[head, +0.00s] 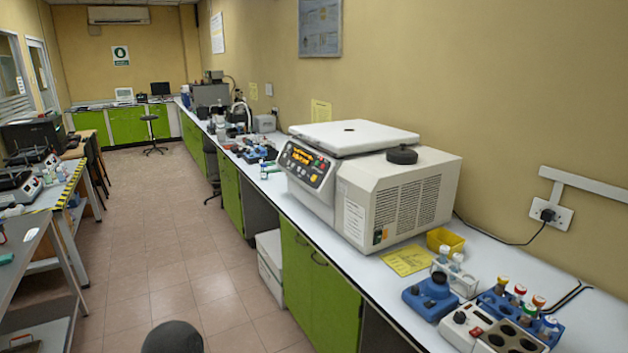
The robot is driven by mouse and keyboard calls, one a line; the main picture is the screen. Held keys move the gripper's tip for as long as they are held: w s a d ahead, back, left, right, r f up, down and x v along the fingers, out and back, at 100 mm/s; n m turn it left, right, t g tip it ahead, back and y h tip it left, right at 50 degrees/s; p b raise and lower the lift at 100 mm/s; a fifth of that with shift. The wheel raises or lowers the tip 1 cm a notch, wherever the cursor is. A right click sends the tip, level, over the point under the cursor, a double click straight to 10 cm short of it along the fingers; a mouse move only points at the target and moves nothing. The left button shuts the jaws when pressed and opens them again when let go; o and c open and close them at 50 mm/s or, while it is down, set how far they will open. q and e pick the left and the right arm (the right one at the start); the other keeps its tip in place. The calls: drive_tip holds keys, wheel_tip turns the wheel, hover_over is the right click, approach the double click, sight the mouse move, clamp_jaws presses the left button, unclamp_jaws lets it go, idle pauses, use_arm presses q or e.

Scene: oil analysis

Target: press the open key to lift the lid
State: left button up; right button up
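A large cream centrifuge (385,195) stands on the long bench to the right of centre. Its white lid (352,136) lies flat on top and looks closed. The control panel (305,162) faces left, with a lit display and several coloured keys. The keys are too small to tell which one is the open key. Neither of my grippers shows in the head view.
The white bench top (283,205) runs along the right wall. The tiled floor is open on the left.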

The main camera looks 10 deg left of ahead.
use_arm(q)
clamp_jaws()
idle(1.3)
